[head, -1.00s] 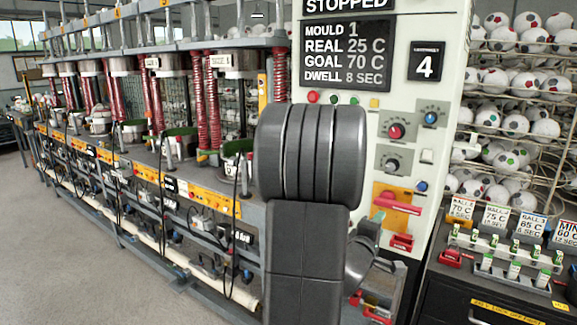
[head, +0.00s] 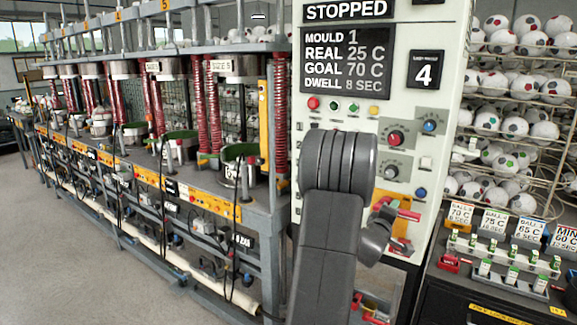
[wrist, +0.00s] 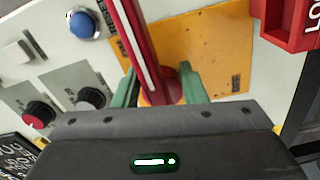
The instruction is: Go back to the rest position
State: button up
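My gripper (wrist: 160,82) shows in the wrist view as a dark bar with two green fingers standing apart. A red lever with a white stripe (wrist: 138,45) runs down between the fingers, in front of a yellow plate (wrist: 222,50) on the control panel. Some gap shows beside the lever, so the fingers look open around it; contact at the tips is hard to judge. In the head view my dark arm stands before the panel (head: 440,150) and hides most of the gripper. The red lever (head: 405,213) shows partly there.
The panel's screen (head: 345,60) reads STOPPED, mould 1, real 25 C, goal 70 C. A blue button (wrist: 83,24) and knobs lie close left of the gripper in the wrist view. A red block (wrist: 290,22) is at right. Presses (head: 180,150) line the left; open floor (head: 50,250) lies left.

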jog(key=shift+f+m, duration=0.25)
jog(key=shift+m, duration=0.65)
jog(key=shift+a, duration=0.15)
